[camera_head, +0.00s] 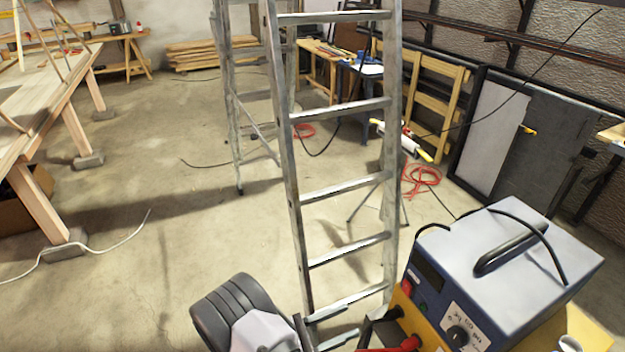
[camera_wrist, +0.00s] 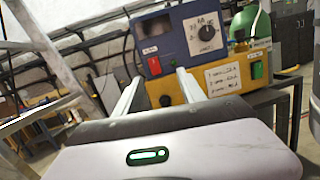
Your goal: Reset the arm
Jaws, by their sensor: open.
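My gripper (camera_head: 351,322) is at the bottom middle of the head view, its two pale fingers pointing right towards the blue and yellow machine. My dark, rounded wrist part shows to the left of it. In the wrist view my gripper (camera_wrist: 160,76) has its two fingers apart, with nothing between them. The machine (camera_wrist: 205,35) stands beyond the fingertips in that view, with a dial, a red switch and a label on its front. The fingers overlap its lower front in the picture; I cannot tell how near they are.
The machine (camera_head: 497,262) fills the lower right of the head view. A metal stepladder (camera_head: 290,157) stands close in front. A wooden workbench (camera_head: 50,95) is at the left, with a white cable (camera_head: 98,251) on the floor. A red coiled cable (camera_head: 421,180) lies behind the ladder. Floor at centre-left is clear.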

